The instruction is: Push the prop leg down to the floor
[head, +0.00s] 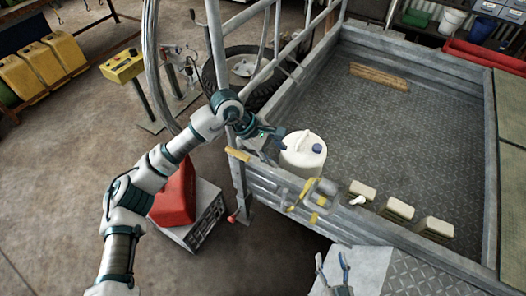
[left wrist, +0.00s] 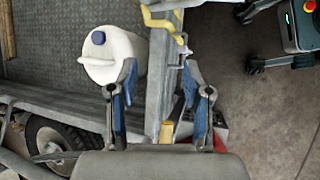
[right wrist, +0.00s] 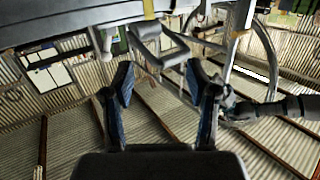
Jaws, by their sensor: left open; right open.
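A grey upright leg (head: 241,190) with a red tip (head: 232,218), which looks like the prop leg, hangs at the trailer's near left corner. I cannot tell whether its lower end touches the floor. My left gripper (head: 284,139) is open above the tailgate edge, beside the white jug (head: 303,152). In the left wrist view its fingers (left wrist: 160,95) are spread, with the grey trailer edge (left wrist: 160,75) beyond them and nothing held. My right gripper (head: 334,270) is open at the bottom of the head view; its fingers (right wrist: 160,95) are empty in the right wrist view.
A latch with yellow parts (head: 313,194) sits on the tailgate. A red and grey machine (head: 205,218) stands left of the leg.

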